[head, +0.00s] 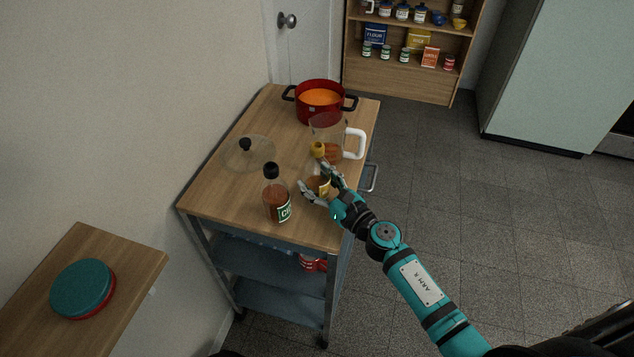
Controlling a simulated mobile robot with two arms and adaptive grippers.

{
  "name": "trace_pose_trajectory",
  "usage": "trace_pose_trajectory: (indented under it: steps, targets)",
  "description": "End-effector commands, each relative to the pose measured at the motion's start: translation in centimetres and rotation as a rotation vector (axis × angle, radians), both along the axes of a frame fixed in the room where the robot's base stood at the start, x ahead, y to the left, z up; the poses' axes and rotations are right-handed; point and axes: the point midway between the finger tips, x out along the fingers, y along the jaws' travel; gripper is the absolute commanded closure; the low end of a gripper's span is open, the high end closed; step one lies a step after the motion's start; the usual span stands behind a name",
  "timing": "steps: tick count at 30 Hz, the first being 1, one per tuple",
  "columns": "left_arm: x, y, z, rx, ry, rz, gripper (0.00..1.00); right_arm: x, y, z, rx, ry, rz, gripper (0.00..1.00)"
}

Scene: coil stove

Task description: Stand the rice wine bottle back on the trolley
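An amber bottle with a gold cap and a pale label (320,187) is upright over the right side of the wooden trolley top (225,190). I take it to be the rice wine bottle; its label is not readable. My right gripper (319,184) has its fingers on either side of the bottle's body and looks shut on it. The fingers hide part of the bottle, and I cannot tell whether its base touches the wood. My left gripper is not in view.
A black-capped bottle with a green label (277,198) stands to the left. Behind are a clear jug with a white handle (353,144), a red pot of orange soup (320,97) and a glass lid (248,152). Bare wood shows at the trolley's front left.

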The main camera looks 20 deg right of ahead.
Motion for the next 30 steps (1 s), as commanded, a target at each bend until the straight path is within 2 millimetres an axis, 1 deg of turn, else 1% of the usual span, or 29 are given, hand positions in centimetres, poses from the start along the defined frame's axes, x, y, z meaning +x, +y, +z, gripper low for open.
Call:
trace_pose_trajectory:
  steps: [2,6,7,12,20,23,26,30]
  targets:
    - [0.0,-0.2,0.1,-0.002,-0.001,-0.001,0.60,0.0,0.0,0.2,0.000,-0.003,0.000,0.96]
    - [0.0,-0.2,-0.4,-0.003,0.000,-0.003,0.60,0.0,0.0,-0.2,0.000,-0.003,0.000,0.96]
    - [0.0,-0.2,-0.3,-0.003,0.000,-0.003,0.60,0.0,0.0,-0.3,-0.001,0.000,0.000,0.42]
    - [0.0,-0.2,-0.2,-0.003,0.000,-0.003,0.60,0.0,0.0,-0.2,-0.001,0.000,0.000,0.20]
    - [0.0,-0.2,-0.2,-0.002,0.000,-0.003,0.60,0.0,0.0,-0.1,-0.001,0.000,0.000,0.19]
    - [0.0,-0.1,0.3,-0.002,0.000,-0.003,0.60,0.0,0.0,0.3,0.000,0.000,-0.001,0.19]
    - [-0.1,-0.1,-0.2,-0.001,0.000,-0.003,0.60,-1.2,-0.6,-0.2,-0.003,0.002,-0.001,0.19]
    - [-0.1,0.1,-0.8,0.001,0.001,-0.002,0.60,-3.9,-1.6,-0.3,-0.005,0.001,0.000,0.19]
